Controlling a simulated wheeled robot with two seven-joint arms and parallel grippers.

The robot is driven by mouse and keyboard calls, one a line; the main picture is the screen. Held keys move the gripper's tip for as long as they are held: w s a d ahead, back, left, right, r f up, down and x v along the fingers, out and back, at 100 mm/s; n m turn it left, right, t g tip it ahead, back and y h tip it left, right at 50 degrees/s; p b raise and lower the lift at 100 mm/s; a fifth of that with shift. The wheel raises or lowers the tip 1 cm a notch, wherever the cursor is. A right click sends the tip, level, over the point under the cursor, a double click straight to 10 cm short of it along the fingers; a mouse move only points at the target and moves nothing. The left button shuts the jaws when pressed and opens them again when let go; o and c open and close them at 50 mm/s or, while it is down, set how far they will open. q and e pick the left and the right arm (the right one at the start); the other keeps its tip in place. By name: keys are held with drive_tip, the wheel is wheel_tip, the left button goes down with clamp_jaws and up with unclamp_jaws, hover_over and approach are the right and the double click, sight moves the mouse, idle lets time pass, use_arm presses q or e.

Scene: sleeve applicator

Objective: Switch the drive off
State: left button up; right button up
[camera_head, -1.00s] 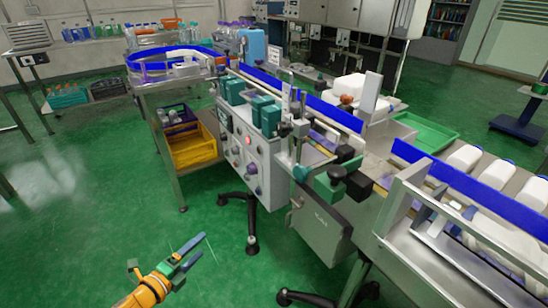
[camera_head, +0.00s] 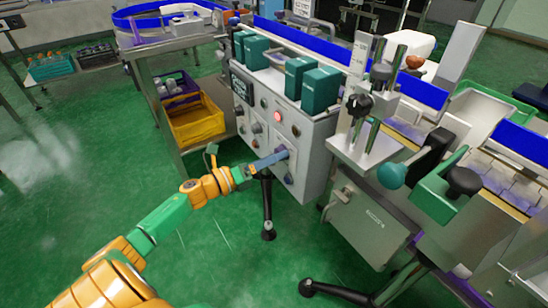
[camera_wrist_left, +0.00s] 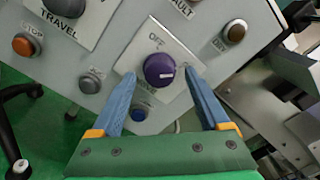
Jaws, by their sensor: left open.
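In the left wrist view a purple round knob (camera_wrist_left: 158,70) sits on a pale square plate marked OFF, with a partly hidden word below it. The knob's white mark points to the right in that view. My left gripper (camera_wrist_left: 160,77) is open, with one blue finger on each side of the knob; I cannot tell whether they touch it. In the head view my left gripper (camera_head: 282,156) reaches the lower right of the control panel (camera_head: 314,150) and hides most of the knob. My right gripper is not in view.
A red lamp (camera_head: 277,116) glows on the panel. A yellow crate (camera_head: 195,122) stands left, and a black stand leg (camera_head: 267,205) below.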

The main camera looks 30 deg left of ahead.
use_arm(q)
drive_tip(key=shift+w+d, duration=0.1)
drive_tip(key=shift+w, duration=0.1)
drive_tip(key=shift+c, duration=0.5)
clamp_jaws()
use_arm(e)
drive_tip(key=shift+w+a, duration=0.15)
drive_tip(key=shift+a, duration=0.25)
use_arm(q)
drive_tip(key=shift+n, duration=0.3)
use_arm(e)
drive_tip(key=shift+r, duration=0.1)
use_arm(q)
drive_tip(key=shift+r+n+p, duration=0.2)
drive_tip(key=shift+n+p, duration=2.35)
drive_tip(key=shift+n, duration=6.15)
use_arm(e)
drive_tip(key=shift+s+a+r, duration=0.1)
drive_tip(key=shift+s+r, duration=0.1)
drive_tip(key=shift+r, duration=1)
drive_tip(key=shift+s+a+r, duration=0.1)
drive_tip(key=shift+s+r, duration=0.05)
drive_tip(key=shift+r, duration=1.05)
